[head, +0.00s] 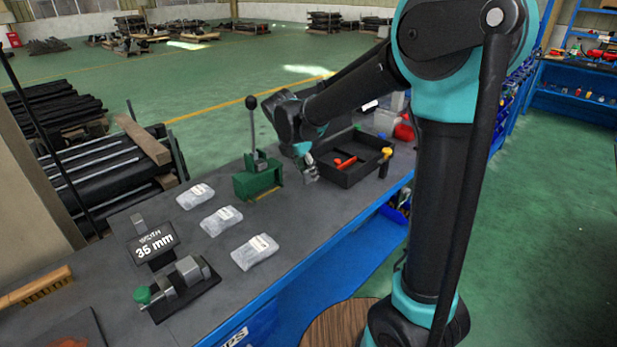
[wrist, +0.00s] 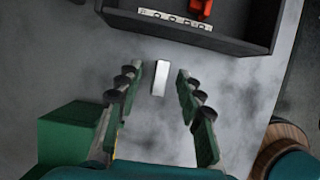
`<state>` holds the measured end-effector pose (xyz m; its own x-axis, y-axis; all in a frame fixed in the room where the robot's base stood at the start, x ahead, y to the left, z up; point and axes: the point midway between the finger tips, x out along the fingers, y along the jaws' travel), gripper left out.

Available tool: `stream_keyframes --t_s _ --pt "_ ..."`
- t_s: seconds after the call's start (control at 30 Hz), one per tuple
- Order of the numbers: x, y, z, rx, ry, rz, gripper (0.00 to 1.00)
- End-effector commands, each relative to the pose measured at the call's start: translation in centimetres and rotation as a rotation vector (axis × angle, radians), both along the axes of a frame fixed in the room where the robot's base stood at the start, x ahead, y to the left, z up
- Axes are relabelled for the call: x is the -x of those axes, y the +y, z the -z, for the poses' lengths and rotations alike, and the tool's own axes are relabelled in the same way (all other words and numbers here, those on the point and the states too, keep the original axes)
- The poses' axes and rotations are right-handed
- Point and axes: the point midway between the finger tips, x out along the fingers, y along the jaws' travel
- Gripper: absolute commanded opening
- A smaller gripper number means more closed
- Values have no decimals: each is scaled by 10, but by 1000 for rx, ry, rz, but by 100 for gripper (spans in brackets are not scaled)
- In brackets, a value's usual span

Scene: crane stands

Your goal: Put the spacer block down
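A small pale metal block (wrist: 160,77), which looks like the spacer block, shows in the wrist view on the grey bench top. It lies between the tips of my gripper (wrist: 158,82), with a clear gap to the finger on each side. My gripper is open, fingers spread and pointing down at the bench. In the head view my gripper (head: 309,172) is low over the bench, between the green lever press and the black tray. I cannot make out the block there.
The black tray (head: 340,178) with red and yellow-handled tools is just beyond my gripper. The green lever press (head: 258,183) stands close on the left. Several clear bags (head: 255,252), a "35 mm" sign (head: 153,244) and a small vise (head: 178,287) are nearer on the bench.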

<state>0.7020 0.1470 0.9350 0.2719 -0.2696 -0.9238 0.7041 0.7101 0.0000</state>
Motion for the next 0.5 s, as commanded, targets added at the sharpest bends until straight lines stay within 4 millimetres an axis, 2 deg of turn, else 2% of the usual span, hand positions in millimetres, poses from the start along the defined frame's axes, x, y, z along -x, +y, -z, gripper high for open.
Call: stream_keyframes --t_s 0.13,0.37,0.4,0.5 --pt "-4 -4 13 -1 -1 2 37" --pt "-4 -5 14 0 0 1 37" --pt "-4 -4 14 0 0 1 36" --pt "-4 -4 14 0 0 1 23"
